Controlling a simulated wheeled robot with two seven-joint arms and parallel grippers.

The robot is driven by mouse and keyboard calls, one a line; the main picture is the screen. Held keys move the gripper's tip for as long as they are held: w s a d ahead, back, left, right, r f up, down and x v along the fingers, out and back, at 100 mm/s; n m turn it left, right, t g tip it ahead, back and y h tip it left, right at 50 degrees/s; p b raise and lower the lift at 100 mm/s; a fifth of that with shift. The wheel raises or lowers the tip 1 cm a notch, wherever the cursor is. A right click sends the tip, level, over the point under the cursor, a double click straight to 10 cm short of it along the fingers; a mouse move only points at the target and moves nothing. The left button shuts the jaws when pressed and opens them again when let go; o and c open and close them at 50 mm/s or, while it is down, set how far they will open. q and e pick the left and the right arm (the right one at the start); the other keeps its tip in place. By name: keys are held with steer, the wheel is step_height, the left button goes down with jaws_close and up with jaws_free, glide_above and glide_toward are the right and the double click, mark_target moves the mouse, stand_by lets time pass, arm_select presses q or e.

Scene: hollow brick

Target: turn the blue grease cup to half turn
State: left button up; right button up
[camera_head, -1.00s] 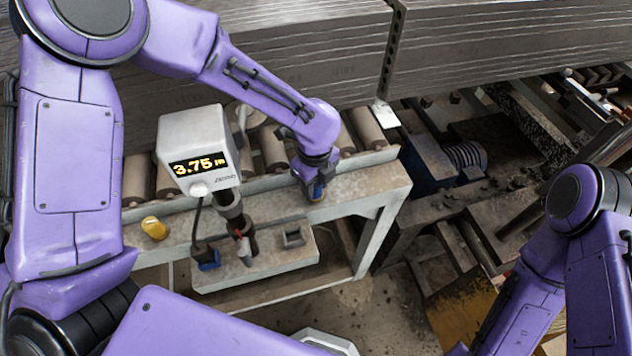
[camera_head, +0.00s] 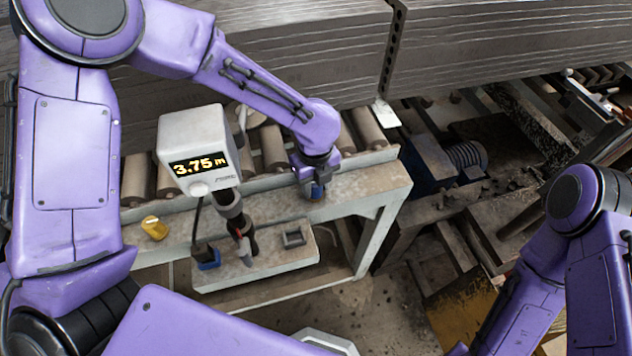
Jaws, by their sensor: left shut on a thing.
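The blue grease cup (camera_head: 317,192) is on the grey top rail of the frame, near its right end. It shows as a small blue patch below my left wrist. My left gripper (camera_head: 315,186) points down over it and is shut on it. The jaws cover most of the cup, so its turn angle is hard to read. My right arm comes in at the lower right, and its gripper is out of the picture.
A yellow cup (camera_head: 154,228) with a pale mark stands further left on the rail. A display box (camera_head: 200,150) reading 3.75 m stands between. A pale block (camera_head: 270,263) lies in front with a blue part (camera_head: 208,260). Rollers (camera_head: 272,148) and stacked sheets (camera_head: 290,60) are behind.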

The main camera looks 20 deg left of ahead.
arm_select(q)
steer(key=o, duration=0.9)
steer(key=shift+o, duration=0.6)
steer(key=shift+w, duration=0.1)
step_height(320, 180, up, 10)
steer(key=shift+r+b, duration=0.25)
steer(key=shift+b, duration=0.65)
steer(key=shift+f, duration=0.1)
step_height(320, 180, down, 10)
steer(key=shift+f+p, duration=0.2)
steer(key=shift+p, duration=0.7)
steer(key=shift+d+r, duration=0.1)
steer(key=shift+d, duration=0.05)
